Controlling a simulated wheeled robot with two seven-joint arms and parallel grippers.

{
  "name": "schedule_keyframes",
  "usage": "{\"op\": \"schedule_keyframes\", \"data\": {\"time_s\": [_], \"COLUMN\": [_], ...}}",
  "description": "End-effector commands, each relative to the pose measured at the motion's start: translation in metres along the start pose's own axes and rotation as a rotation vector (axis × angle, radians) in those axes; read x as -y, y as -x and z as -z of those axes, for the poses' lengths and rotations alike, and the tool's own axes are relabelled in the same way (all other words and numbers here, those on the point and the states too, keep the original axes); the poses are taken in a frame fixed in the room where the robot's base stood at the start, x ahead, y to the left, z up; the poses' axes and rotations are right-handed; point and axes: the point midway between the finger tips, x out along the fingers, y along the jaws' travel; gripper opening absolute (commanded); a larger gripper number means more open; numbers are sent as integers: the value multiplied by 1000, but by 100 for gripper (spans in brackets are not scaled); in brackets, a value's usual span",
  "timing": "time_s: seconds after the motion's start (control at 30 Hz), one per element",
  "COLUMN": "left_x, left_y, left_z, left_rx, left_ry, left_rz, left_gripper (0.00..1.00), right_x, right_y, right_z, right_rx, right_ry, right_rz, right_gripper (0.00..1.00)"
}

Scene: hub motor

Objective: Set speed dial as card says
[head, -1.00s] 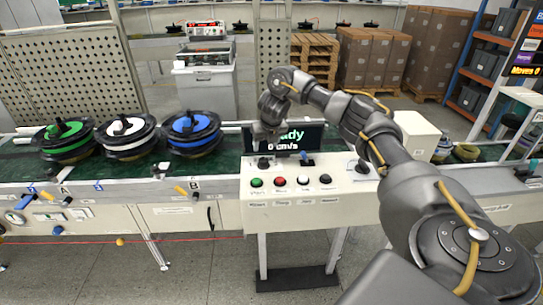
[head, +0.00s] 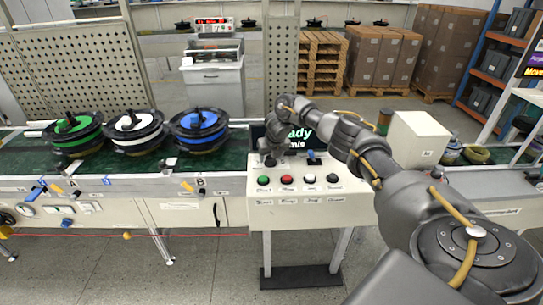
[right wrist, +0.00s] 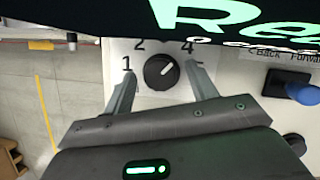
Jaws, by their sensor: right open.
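The speed dial (right wrist: 159,72) is a round black knob on the white control panel (head: 335,205). In the right wrist view its white pointer mark is turned to the upper right, toward the printed 4. The digits 1 and 2 show at its left, and a finger partly covers a digit at its right. My right gripper (right wrist: 160,68) is open, with one finger on each side of the dial, apart from it. In the head view the right gripper (head: 270,158) hides most of the dial. I cannot make out the card. My left gripper is out of view.
A dark display (head: 298,134) with green "Ready" text stands right behind the dial. A row of green, red, white and black buttons (head: 298,179) lies in front. A blue-topped switch (head: 314,157) is to the right. Three reels (head: 137,129) sit on the green conveyor at left.

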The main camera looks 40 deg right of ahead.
Motion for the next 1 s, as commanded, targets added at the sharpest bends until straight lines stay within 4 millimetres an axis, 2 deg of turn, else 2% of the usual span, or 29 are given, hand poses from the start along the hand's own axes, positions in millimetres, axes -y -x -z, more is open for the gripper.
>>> {"op": "schedule_keyframes", "data": {"time_s": [0.27,0.6,1.0], "left_x": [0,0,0], "left_y": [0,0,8], "left_z": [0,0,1], "left_rx": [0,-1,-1], "left_ry": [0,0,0], "left_rz": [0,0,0], "left_gripper": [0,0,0], "right_x": [0,0,0], "right_y": [-2,-2,0], "right_z": [0,0,-1], "right_rx": [0,0,0], "right_ry": [0,0,-79], "right_rz": [0,0,34], "right_gripper": [57,14,13]}}
